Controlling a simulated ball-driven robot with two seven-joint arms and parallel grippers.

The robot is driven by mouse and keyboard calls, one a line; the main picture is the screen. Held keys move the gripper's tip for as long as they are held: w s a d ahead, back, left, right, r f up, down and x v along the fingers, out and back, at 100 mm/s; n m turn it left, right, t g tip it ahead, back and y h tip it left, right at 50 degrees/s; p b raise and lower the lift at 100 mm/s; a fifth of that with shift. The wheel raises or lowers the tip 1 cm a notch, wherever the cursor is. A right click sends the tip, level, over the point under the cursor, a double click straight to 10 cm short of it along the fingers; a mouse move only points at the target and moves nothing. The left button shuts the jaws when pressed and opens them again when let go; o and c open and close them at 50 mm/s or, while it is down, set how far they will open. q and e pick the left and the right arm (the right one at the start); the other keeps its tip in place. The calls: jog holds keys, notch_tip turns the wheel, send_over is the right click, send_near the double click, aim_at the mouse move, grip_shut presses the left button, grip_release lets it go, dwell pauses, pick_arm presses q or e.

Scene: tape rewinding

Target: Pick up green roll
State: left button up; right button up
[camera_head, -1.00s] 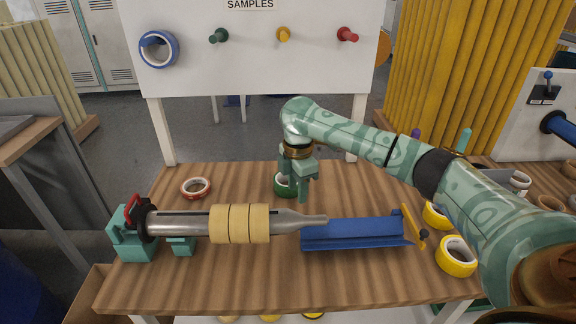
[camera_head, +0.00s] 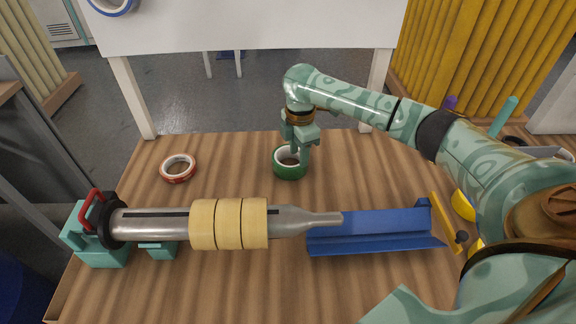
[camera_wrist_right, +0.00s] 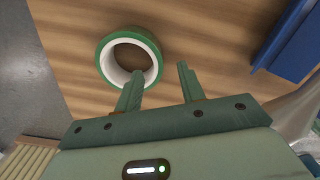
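The green roll (camera_head: 289,173) lies flat on the wooden table, behind the metal spindle. It has a white core and also shows in the right wrist view (camera_wrist_right: 153,45). My right gripper (camera_head: 300,150) points down at the roll, at its right side in the head view. In the right wrist view the gripper (camera_wrist_right: 160,74) is open, with its fingers apart. One fingertip overlaps the roll's hole and the other is outside the ring. I cannot tell how far the tips are above the table. My left gripper is not in view.
A red roll (camera_head: 178,168) lies at the left. The metal spindle (camera_head: 160,224) carries tan rolls (camera_head: 229,223) across the table front. A blue trough (camera_head: 375,232) is at its right end. Yellow rolls (camera_head: 464,205) are partly hidden by my right arm.

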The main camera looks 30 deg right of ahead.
aim_at(298, 166)
notch_tip(298, 166, down, 2)
jog(key=shift+f+b, duration=0.25)
jog(key=shift+b, duration=0.15)
jog(key=f+b, duration=0.2)
jog(key=f, duration=0.1)
jog(key=f+b, duration=0.1)
jog(key=f, duration=0.1)
jog(key=shift+w, duration=0.25)
jog(key=shift+s+r, duration=0.1)
jog(key=shift+r, duration=0.1)
jog(key=shift+c, duration=0.6)
grip_shut()
